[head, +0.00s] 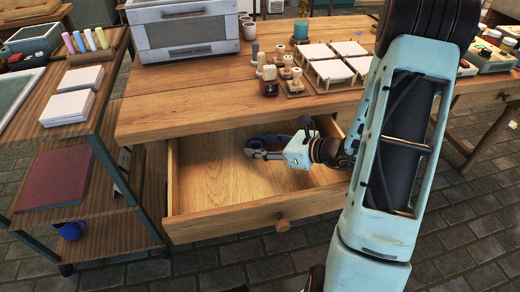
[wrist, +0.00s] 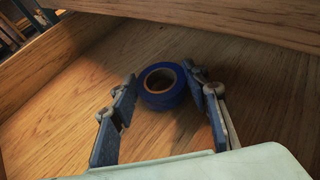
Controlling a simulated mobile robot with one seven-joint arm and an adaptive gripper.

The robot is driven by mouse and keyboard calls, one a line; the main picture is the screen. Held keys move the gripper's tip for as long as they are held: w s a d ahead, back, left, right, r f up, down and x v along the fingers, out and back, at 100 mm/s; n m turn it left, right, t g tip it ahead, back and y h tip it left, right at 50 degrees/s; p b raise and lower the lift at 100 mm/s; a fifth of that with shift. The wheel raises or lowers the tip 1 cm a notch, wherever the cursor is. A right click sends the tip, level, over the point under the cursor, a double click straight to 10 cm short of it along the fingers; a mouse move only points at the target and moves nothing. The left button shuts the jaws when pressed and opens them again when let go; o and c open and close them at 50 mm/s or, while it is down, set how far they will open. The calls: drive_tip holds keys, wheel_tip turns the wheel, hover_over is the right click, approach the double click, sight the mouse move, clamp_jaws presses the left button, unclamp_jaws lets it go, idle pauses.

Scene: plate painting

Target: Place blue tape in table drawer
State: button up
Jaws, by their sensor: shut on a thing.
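The blue tape (wrist: 163,100) is a dark blue roll with a tan core, low over or on the drawer's wooden floor in the wrist view. My gripper (wrist: 160,78) is shut on it, with one finger on each side of the roll. In the head view my gripper (head: 254,149) reaches into the open table drawer (head: 215,222), and the blue of the tape shows partly at the fingers. The drawer is pulled out, its round knob facing front. Whether the tape touches the drawer floor is hard to tell.
The wooden table top (head: 190,105) overhangs the back of the drawer. Stamps (head: 269,82) and white tiles (head: 330,70) stand on it. A shelf unit (head: 105,235) is close on the left. The drawer's floor is otherwise clear.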

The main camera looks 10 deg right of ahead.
drive_tip(key=shift+f, duration=0.4)
drive_tip(key=o, duration=0.6)
drive_tip(key=shift+f, duration=0.1)
drive_tip(key=shift+c, duration=0.2)
drive_tip(key=o, duration=0.4)
drive_tip(key=shift+o, duration=0.2)
drive_tip(key=shift+r, duration=0.25)
drive_tip(key=p+v, duration=0.3)
drive_tip(key=v, duration=0.9)
drive_tip(key=shift+f, duration=0.1)
